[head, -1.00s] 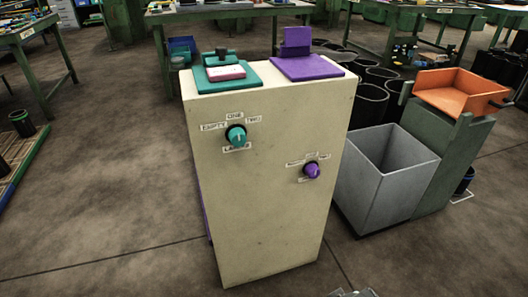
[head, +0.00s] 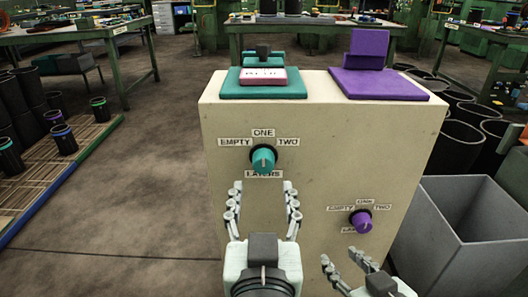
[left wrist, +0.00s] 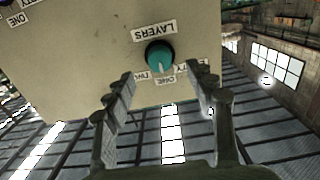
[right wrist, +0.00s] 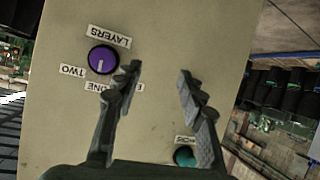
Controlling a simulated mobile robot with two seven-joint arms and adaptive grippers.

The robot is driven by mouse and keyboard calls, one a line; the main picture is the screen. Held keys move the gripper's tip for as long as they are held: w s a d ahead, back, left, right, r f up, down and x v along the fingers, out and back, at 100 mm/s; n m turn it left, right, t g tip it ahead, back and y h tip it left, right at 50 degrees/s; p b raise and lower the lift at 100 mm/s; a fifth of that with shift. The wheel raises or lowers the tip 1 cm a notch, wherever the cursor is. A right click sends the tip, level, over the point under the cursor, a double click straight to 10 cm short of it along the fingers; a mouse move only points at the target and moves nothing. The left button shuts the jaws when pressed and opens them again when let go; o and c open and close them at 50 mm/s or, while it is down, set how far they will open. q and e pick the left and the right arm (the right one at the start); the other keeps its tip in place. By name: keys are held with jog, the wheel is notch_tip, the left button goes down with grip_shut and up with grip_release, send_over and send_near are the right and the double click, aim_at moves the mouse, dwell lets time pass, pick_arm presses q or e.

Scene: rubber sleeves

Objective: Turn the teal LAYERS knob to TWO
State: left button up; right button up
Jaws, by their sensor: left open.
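The teal LAYERS knob (head: 263,160) is on the upper front of the cream cabinet, among the labels EMPTY, ONE, TWO and LAYERS. Its white mark appears to point at ONE. My left gripper (head: 264,190) is open just below and in front of the knob, a finger toward each side. In the left wrist view the teal knob (left wrist: 160,55) shows upside down between and beyond the fingertips, apparently untouched. My right gripper (head: 342,258) is open and empty, below and left of the purple knob (head: 361,222).
The cream cabinet (head: 300,215) has a teal plate (head: 290,90) and a purple plate (head: 385,88) on top. A grey bin (head: 465,235) stands to its right. Black cups (head: 62,139) stand on a slatted mat at left. Open floor lies left of the cabinet.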

aim_at(265, 165)
pick_arm(q)
jog(key=w, duration=0.5)
jog(key=w+p, duration=0.1)
jog(key=w, duration=0.1)
jog(key=shift+w+r, duration=0.25)
jog(key=shift+r, duration=0.05)
pick_arm(e)
jog(key=s+d+f+g, duration=0.1)
jog(key=s+d+f+g+h, duration=0.1)
jog(key=f, duration=0.1)
jog(key=shift+d, duration=0.4)
